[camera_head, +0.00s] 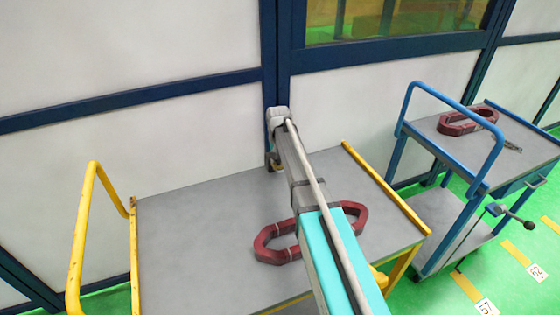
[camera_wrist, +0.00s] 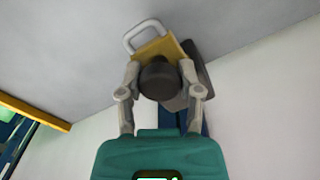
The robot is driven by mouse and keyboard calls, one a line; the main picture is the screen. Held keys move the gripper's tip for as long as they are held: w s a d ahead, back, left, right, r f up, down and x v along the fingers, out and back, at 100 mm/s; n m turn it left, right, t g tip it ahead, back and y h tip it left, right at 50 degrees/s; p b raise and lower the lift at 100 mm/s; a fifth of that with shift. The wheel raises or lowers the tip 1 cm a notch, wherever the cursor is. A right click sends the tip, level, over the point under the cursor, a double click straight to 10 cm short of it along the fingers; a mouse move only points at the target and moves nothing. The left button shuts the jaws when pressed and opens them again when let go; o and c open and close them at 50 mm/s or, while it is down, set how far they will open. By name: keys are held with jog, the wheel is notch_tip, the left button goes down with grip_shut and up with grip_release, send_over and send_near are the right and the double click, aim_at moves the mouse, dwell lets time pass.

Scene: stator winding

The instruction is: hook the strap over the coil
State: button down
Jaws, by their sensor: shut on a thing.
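In the wrist view my gripper (camera_wrist: 162,80) is shut on a dark round-ended piece (camera_wrist: 160,78). A yellow block (camera_wrist: 158,48) and a pale bent loop (camera_wrist: 143,35) show just beyond this piece. I cannot tell whether any of these belongs to the strap. In the head view a dark red coil (camera_head: 271,243) lies on the grey-topped yellow cart (camera_head: 185,230), its middle hidden behind my arm. My fingers cannot be made out in the head view.
The yellow cart has a tall handle (camera_head: 77,240) at left and a yellow rail (camera_head: 385,187) at right. A blue cart (camera_head: 525,137) stands at right with another red coil (camera_head: 466,122). A pale wall (camera_head: 180,140) rises behind. The cart top's left half is clear.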

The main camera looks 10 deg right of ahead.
jog(key=shift+s+d, duration=0.65)
jog(key=shift+s, duration=2.55)
jog(key=shift+s+d, duration=0.65)
jog(key=shift+s, duration=2.6)
jog(key=shift+s+d, duration=0.65)
jog(key=shift+s, duration=2.65)
